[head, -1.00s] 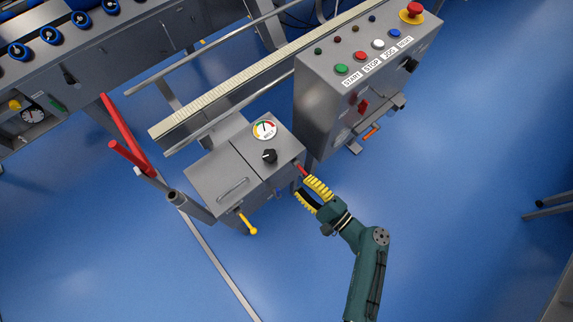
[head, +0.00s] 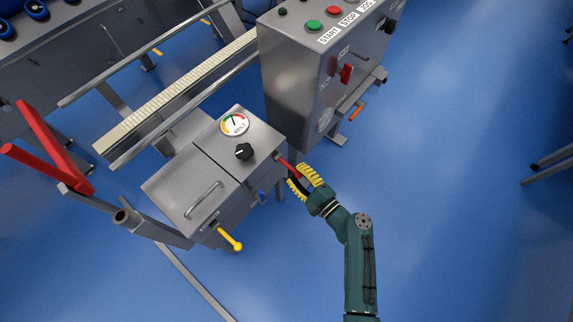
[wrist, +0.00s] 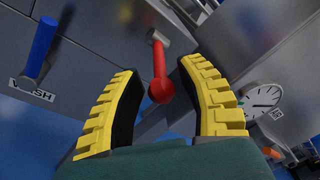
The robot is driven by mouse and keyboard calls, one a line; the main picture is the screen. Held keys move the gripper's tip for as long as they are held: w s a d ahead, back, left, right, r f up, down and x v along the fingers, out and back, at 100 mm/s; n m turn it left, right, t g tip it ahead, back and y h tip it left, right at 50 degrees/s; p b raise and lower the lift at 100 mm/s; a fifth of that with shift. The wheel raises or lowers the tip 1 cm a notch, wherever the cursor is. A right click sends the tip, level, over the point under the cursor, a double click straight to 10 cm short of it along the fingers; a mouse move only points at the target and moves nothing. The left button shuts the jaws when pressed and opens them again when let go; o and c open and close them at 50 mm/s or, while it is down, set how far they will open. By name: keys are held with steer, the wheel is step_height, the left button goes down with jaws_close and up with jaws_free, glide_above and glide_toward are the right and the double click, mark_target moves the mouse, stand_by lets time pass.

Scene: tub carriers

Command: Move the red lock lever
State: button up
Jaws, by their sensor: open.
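A short red lever (head: 287,164) sticks out from the right end of the grey machine box, and no label for it can be read. In the wrist view the red lever (wrist: 159,70) ends in a round red knob and lies between the two yellow-ridged fingers. My gripper (head: 297,175) is open at the lever's outer end. In the wrist view the gripper (wrist: 160,66) has a finger on each side of the lever, with visible gaps, so no grip shows. In the head view the fingers partly hide the knob.
On the same box are a blue lever (head: 262,197), a yellow lever (head: 230,238), a black knob (head: 244,151) and a gauge (head: 234,123). A control cabinet (head: 300,80) with a red switch (head: 346,74) stands behind. Red handles (head: 50,150) rise at left.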

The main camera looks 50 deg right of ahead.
mark_target(286, 163)
steer(key=w, duration=0.3)
steer(key=w+b, duration=0.1)
steer(key=w, duration=0.1)
steer(key=shift+d, duration=0.25)
steer(key=shift+s, duration=0.1)
jaws_close()
